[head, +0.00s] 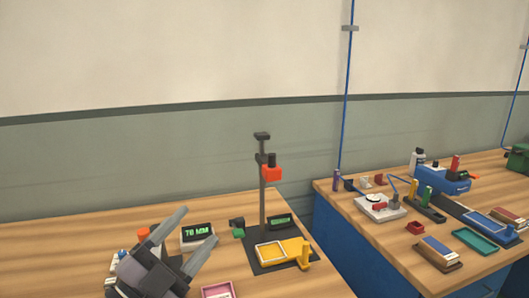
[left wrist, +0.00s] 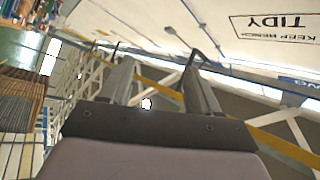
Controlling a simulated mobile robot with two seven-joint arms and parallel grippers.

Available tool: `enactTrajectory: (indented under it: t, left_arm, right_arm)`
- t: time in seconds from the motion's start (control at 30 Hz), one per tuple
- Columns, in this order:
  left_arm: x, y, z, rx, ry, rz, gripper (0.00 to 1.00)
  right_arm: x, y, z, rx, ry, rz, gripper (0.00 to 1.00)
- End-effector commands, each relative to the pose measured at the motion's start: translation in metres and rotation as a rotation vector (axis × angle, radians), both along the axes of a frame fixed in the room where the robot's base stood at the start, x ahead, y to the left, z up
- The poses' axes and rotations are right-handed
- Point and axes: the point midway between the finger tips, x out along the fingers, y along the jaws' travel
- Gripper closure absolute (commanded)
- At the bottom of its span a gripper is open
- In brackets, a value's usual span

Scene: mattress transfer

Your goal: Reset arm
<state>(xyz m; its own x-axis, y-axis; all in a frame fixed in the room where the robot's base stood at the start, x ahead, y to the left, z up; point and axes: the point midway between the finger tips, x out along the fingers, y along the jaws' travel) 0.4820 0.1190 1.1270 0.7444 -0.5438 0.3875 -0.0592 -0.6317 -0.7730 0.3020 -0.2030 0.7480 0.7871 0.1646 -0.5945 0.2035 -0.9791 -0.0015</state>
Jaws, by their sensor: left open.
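My left gripper (head: 184,238) is in the lower left of the head view, raised in front of the left wooden bench (head: 60,240). Its two grey fingers are spread apart with nothing between them. In the left wrist view the gripper (left wrist: 160,78) also shows open and empty, with walls, beams and a sign behind it. My right gripper is in neither view. The gripper and its arm hide part of the left bench and some small items on it.
A stand with a red-orange head (head: 271,173) rises from a dark base beside a yellow tray (head: 271,252). A display box (head: 197,236) and pink tray (head: 217,291) are near the gripper. A gap separates the right bench (head: 345,225), which holds several tools and trays.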

Motion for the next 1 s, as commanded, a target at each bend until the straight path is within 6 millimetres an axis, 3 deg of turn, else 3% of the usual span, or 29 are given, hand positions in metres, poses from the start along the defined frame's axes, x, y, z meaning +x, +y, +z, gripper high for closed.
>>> enactTrajectory:
  t: [0.17,0.37,0.5,0.6,0.8,1.0]
  left_arm:
    - [0.002,0.046,-0.048,-0.203,0.298,0.246,0.38]
    - [-0.027,0.091,-0.130,-0.339,0.698,0.494,0.38]
    - [-0.071,0.110,-0.191,-0.384,1.010,0.636,0.38]
    - [-0.109,0.116,-0.226,-0.391,1.215,0.707,0.38]
    - [-0.176,0.117,-0.266,-0.374,1.524,0.782,0.38]
    - [-0.235,0.114,-0.285,-0.342,1.770,0.815,0.38]
  right_arm:
    - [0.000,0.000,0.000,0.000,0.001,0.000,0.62]
    - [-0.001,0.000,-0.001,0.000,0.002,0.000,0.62]
    - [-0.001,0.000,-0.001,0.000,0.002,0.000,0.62]
    - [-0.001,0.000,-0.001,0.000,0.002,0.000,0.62]
    - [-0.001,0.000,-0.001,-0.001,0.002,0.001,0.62]
    - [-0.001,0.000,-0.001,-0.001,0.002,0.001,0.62]
